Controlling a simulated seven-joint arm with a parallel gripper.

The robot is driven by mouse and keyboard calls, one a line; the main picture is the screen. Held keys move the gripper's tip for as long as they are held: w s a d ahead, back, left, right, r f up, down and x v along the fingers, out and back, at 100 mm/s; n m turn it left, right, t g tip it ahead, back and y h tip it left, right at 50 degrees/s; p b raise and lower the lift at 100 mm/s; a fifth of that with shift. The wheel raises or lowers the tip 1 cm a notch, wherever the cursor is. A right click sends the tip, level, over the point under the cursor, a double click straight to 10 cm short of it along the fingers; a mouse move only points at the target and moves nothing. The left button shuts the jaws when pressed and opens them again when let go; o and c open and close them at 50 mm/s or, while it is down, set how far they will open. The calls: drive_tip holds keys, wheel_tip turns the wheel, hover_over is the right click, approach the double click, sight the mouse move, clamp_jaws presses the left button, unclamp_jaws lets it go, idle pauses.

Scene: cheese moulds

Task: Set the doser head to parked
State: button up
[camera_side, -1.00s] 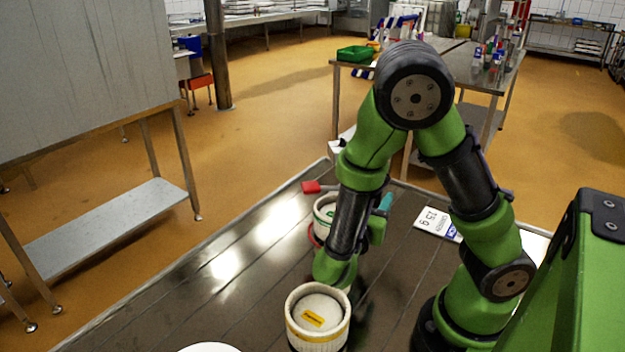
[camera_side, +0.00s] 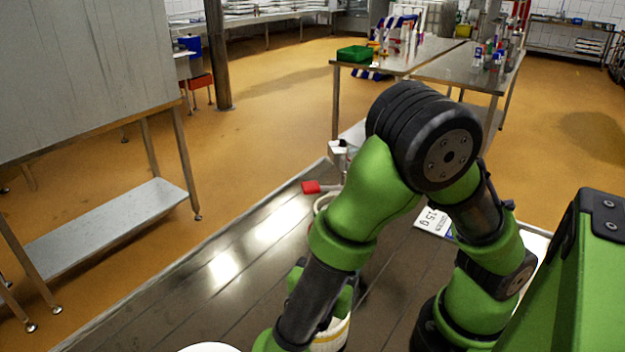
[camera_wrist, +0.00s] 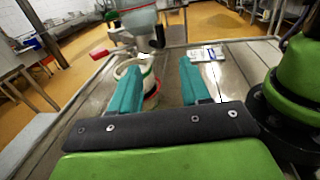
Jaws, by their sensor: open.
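The doser head (camera_wrist: 140,22) is a pale grey body at the top of the wrist view, cut off by the frame edge. A red handle (camera_wrist: 100,53) sticks out to its left; in the side view the red handle (camera_side: 311,187) shows left of my arm. Below it stands a white mould (camera_wrist: 131,68) with a green band at its rim and a red band lower down. My gripper (camera_wrist: 160,66) is open and empty, its two teal fingers pointing toward the mould and doser from the near side. In the side view my arm hides the fingers and most of that mould.
A second white mould (camera_side: 329,336) with a yellow band is mostly behind my arm in the side view. A printed card (camera_side: 432,222) lies on the dark table (camera_side: 185,285) to the right. A white round thing (camera_side: 209,347) shows at the bottom edge. The table's left side is clear.

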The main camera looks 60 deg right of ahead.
drive_tip(key=shift+a, duration=0.1)
drive_tip(key=shift+c, duration=0.6)
drive_tip(key=shift+d+g, duration=0.25)
drive_tip(key=shift+g, duration=0.05)
drive_tip(key=shift+c, duration=1.3)
drive_tip(key=m+g, duration=0.1)
drive_tip(key=w+d+r+m+g, duration=0.1)
drive_tip(key=d+m+y, duration=0.1)
drive_tip(key=shift+w+d+r+g, duration=0.2)
drive_tip(key=shift+w+r+g, duration=0.05)
drive_tip(key=shift+w+g, duration=0.15)
clamp_jaws()
drive_tip(key=w+d+r+m+g+y, duration=0.1)
drive_tip(key=w+d+r+m+y, duration=0.3)
drive_tip(key=m, duration=1)
drive_tip(key=w+d+r+m+y, duration=0.2)
drive_tip(key=w+r+m+y, duration=0.3)
drive_tip(key=m, duration=1)
drive_tip(key=s+d+f, duration=0.5)
drive_tip(key=d+f, duration=0.2)
drive_tip(key=f, duration=0.1)
drive_tip(key=shift+s+d+f+y, duration=0.15)
drive_tip(key=shift+s+d+y, duration=0.1)
drive_tip(key=shift+d+y, duration=0.05)
